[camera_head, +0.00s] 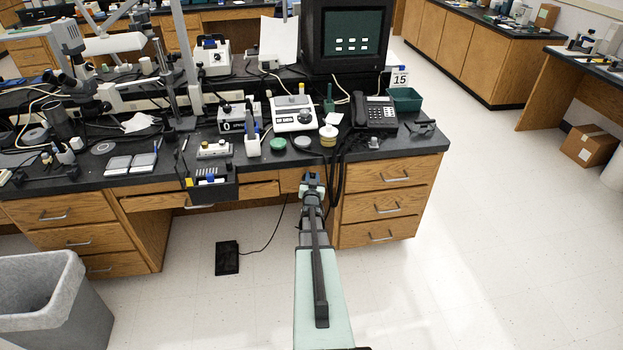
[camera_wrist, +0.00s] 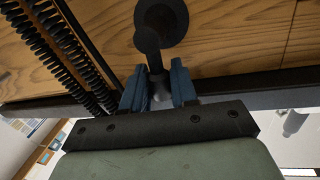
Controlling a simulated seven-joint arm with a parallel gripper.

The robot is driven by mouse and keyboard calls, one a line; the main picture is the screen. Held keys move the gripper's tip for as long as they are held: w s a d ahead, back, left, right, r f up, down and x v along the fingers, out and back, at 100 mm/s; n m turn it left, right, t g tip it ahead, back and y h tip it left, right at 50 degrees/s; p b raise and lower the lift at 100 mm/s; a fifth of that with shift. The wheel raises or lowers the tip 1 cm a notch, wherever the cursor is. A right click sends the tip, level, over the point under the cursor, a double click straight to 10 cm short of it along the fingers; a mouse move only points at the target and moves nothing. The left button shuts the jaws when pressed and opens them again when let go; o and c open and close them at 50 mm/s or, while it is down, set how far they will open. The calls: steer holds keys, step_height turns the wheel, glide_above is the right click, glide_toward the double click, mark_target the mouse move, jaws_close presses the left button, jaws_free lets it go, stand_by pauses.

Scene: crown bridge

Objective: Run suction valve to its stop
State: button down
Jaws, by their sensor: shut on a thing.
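The suction valve (camera_wrist: 160,18) shows in the wrist view as a black round fitting on the wooden bench front, with a dark handle (camera_wrist: 148,42) reaching down from it. My gripper (camera_wrist: 158,88) has its two blue fingers shut on the end of that handle, one finger on each side. In the head view my gripper (camera_head: 312,182) is at the bench's front edge, below the bench top. There my gripper and arm hide the valve. I cannot tell from these views how far the valve is turned.
Black coiled hoses (camera_wrist: 62,50) hang close beside my gripper. A small jar (camera_head: 328,135), a scale (camera_head: 293,115) and a phone (camera_head: 375,112) stand on the bench top (camera_head: 400,150) above. Drawers (camera_head: 385,208) lie to the right. A black pedal (camera_head: 228,257) rests on the open floor.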

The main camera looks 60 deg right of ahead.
steer(key=shift+s+d+f+m+t+y, duration=0.15)
steer(key=shift+s+d+f+m+y, duration=0.45)
steer(key=shift+m, duration=1.75)
steer(key=shift+s+d+f+m+t+y, duration=0.3)
steer(key=shift+f+m+y, duration=0.4)
steer(key=shift+m, duration=1.6)
steer(key=shift+s+d+f+m+t+y, duration=0.1)
steer(key=shift+s+d+f+m+y, duration=0.55)
steer(key=shift+m, duration=1.7)
steer(key=shift+w+a+f+h, duration=0.15)
steer(key=shift+a+f+h, duration=0.05)
steer(key=shift+f+h, duration=0.05)
steer(key=c, duration=1)
jaws_free()
steer(key=shift+c, duration=0.2)
steer(key=v, duration=1.4)
